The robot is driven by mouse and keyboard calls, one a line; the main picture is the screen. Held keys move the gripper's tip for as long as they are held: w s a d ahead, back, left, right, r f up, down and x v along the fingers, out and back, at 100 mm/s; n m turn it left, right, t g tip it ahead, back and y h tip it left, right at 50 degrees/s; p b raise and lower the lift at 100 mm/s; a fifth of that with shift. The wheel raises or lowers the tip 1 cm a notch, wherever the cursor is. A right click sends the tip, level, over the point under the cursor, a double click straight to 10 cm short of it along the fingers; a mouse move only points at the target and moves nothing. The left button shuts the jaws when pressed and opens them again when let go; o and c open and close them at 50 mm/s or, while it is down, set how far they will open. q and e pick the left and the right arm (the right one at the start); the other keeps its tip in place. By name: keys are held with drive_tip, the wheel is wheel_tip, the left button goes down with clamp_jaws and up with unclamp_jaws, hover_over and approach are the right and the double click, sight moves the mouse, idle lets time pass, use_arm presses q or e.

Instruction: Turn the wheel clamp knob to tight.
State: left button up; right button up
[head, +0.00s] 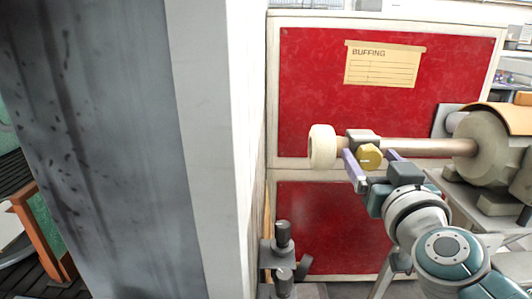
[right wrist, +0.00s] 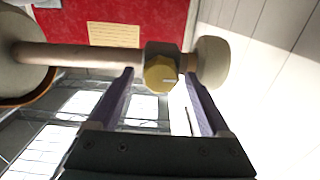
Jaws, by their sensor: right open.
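The wheel clamp knob (head: 369,157) is yellow and many-sided, on a grey clamp block (head: 362,136) around the shaft beside the pale buffing wheel (head: 321,147). My left gripper is not in view.
The shaft (head: 420,147) runs right to the beige motor housing (head: 488,150). A red board (head: 310,90) with a "BUFFING" card (head: 384,66) stands behind. A large grey column (head: 110,150) blocks the left. Dark knobbed fittings (head: 283,235) stand low in the middle.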

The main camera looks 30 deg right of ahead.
drive_tip(key=shift+c, duration=0.3)
clamp_jaws()
idle(0.3)
